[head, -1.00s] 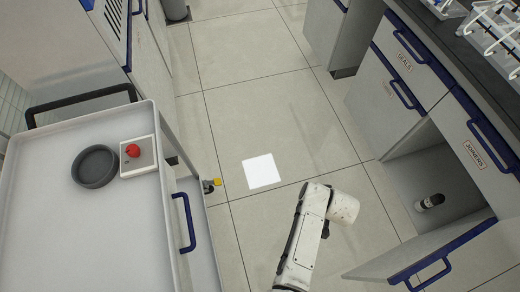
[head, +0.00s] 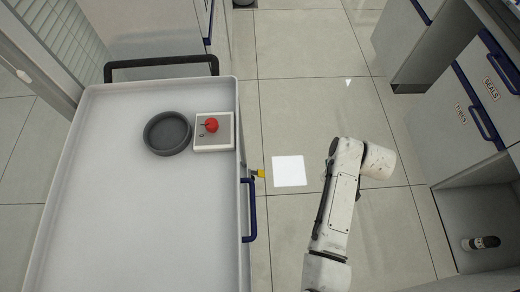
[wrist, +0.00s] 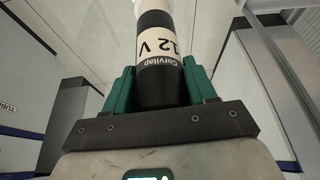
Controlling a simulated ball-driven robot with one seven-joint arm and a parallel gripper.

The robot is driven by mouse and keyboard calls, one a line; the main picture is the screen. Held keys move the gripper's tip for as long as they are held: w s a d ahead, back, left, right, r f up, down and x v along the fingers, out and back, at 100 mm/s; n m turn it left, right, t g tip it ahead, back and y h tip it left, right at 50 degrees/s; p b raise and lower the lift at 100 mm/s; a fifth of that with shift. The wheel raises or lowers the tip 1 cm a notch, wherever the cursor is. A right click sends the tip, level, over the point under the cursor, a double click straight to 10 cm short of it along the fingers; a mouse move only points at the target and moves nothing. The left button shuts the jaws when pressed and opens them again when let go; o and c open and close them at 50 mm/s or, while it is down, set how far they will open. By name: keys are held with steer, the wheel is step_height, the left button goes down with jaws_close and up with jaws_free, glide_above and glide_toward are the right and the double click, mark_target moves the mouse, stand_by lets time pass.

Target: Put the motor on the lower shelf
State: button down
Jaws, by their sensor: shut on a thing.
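In the wrist view the motor (wrist: 160,75), a black cylinder with a pale label reading "Corvitap" and "12 V", sits between the green fingers of my gripper (wrist: 160,88). The gripper is shut on it, with a finger on either side. Its far end runs out of the top of the picture. In the head view my arm reaches over the floor, but my gripper and the held motor are hidden. No lower shelf can be clearly made out; the trolley (head: 130,235) shows mainly its top tray.
The trolley bears a dark grey bowl (head: 148,146) and a red object (head: 211,125) on a small white square device (head: 226,145). A dark cylinder with a pale band (head: 480,242) lies in the open cabinet (head: 455,215) at right.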

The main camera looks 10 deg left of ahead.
steer(key=s+a+f+n+g+y+b, duration=0.15)
steer(key=a+f+n+b, duration=0.3)
steer(key=a, duration=0.45)
steer(key=s+a+f+n+y+b, duration=0.1)
steer(key=s+a+f+n+b, duration=0.15)
steer(key=s+f, duration=0.5)
steer(key=s+a+f+n+g+b, duration=0.1)
steer(key=s+a+f+n, duration=0.2)
steer(key=s, duration=0.7)
steer(key=s+a+f+n+y+b, duration=0.1)
steer(key=s+a+f+b, duration=0.15)
steer(key=s+f, duration=0.5)
steer(key=w+a+f+b, duration=0.2)
steer(key=w+a+b, duration=0.1)
steer(key=a, duration=1.5)
steer(key=shift+f+b, duration=0.2)
steer(key=shift+b, duration=0.6)
steer(key=shift+w+f, duration=0.1)
steer(key=shift+f, duration=0.05)
